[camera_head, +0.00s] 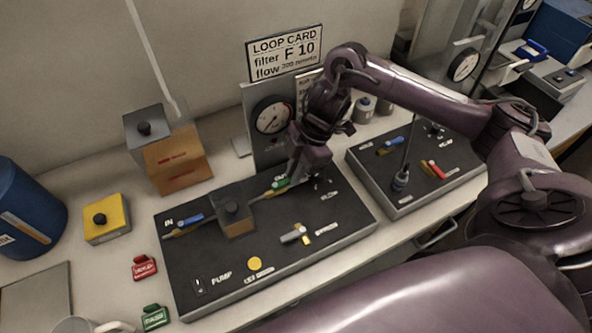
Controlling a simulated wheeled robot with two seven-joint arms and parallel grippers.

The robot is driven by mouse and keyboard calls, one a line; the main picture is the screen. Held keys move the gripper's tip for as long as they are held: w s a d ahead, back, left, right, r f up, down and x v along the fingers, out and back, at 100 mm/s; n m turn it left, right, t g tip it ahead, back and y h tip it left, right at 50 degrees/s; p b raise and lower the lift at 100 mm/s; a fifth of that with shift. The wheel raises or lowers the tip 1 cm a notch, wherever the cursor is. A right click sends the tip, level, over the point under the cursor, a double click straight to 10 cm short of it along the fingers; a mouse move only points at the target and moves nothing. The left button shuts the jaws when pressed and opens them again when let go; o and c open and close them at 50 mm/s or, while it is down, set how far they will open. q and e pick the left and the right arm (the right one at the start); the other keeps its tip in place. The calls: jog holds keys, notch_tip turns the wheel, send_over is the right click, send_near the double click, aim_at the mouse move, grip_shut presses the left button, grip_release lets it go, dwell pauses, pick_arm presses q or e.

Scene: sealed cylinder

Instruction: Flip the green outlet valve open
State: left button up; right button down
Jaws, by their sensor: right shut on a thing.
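The green outlet valve (280,184) sits on the dark panel (300,262) near its back edge, beside the partly hidden OUT label. Its green handle shows at the left of my right gripper (294,178), which reaches down from above and is shut on it. The gripper's fingers hide part of the handle, so its exact angle is hard to tell. My left gripper is not in view.
A pressure gauge (271,115) stands behind. A second panel (420,185) lies to the right.

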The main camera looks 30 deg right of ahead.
jog(key=shift+r, duration=0.1)
jog(key=c, duration=1.4)
grip_release()
jog(key=shift+c, duration=0.2)
jog(key=p+v, duration=0.1)
jog(key=v, duration=0.6)
jog(key=shift+d+r, duration=0.2)
jog(key=shift+r, duration=0.1)
